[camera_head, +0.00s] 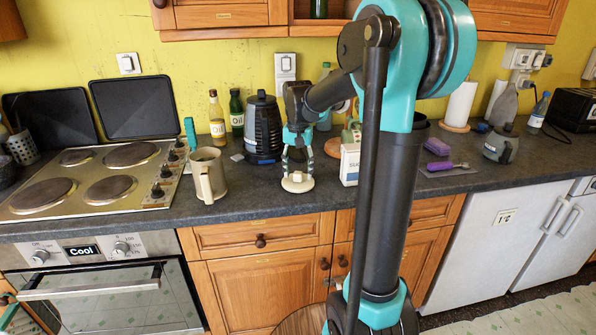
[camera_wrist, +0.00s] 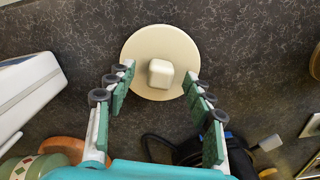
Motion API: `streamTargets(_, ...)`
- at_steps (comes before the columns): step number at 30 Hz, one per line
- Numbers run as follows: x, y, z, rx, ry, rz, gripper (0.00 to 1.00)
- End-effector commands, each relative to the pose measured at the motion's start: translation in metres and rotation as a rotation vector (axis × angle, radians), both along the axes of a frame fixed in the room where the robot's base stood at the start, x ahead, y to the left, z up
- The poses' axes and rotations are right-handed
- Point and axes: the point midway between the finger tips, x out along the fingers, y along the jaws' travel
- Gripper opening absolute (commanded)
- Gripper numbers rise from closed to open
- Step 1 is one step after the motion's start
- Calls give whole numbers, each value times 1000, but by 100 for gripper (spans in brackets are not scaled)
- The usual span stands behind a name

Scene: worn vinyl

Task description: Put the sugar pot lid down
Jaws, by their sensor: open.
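The sugar pot lid (camera_head: 298,182) is a cream disc with a square knob, lying on the dark worktop (camera_head: 250,199). In the wrist view the lid (camera_wrist: 134,49) is seen from above, knob facing me, lying between and just beyond the fingertips. My gripper (camera_head: 297,158) points down right over the lid. In the wrist view my gripper (camera_wrist: 161,82) is open, with a clear gap between each finger and the knob. A grey-green pot (camera_head: 501,144) stands at the far right; I cannot tell whether it is the sugar pot.
A beige mug (camera_head: 208,176) stands left of my gripper, and a white carton (camera_head: 349,164) stands close on its right. A black kettle (camera_head: 262,127) is behind. The hob (camera_head: 92,178) is at the left. Bare worktop lies in front of the lid.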

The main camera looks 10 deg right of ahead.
Motion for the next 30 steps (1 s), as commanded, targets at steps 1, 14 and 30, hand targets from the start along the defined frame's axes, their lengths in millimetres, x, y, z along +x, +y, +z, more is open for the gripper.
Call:
streamTargets(1,0,0,1,0,0,0,53)
streamTargets(14,0,0,69,0,0,0,53)
streamTargets(30,0,0,122,0,0,0,53)
